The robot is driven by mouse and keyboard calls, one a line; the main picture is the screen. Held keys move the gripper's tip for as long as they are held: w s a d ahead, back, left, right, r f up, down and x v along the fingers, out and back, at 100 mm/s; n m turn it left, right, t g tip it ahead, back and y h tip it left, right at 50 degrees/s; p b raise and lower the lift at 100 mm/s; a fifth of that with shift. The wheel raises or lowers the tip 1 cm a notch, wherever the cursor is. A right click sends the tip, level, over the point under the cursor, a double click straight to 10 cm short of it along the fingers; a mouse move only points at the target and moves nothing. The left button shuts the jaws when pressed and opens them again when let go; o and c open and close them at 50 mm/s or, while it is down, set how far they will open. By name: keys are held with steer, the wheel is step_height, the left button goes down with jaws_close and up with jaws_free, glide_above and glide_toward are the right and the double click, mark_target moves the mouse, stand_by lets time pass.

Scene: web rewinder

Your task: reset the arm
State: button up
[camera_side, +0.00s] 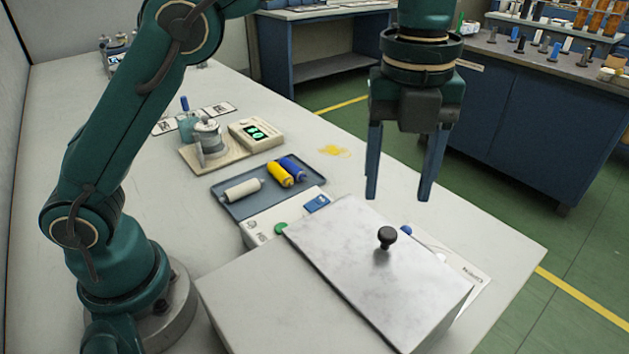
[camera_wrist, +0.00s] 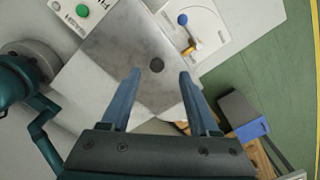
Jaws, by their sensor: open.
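My gripper (camera_side: 398,197) hangs over the work with its two blue fingers pointing down, open and empty. It is above the machine's grey metal lid (camera_side: 355,255), which has a black knob (camera_side: 387,237) on top. The fingertips are clear of the knob. In the wrist view my gripper (camera_wrist: 157,75) shows both fingers spread apart, with the knob (camera_wrist: 156,65) between and beyond their tips. The lid (camera_wrist: 110,50) looks closed over the machine; what lies under it is hidden.
A yellow spill (camera_side: 335,151) marks the white table.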

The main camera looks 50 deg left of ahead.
steer(key=s+a+r+n+t, duration=0.3)
steer(key=s+a+r+n, duration=0.45)
steer(key=a+n, duration=0.2)
steer(key=s+a+f+n+t, duration=0.1)
steer(key=s+a+f+n, duration=0.1)
steer(key=f+n, duration=0.3)
steer(key=s+a+f+n+t, duration=0.1)
steer(key=s+f+n, duration=0.3)
steer(key=n, duration=0.8)
steer(key=shift+s+a+f, duration=0.25)
steer(key=shift+a+f, duration=0.25)
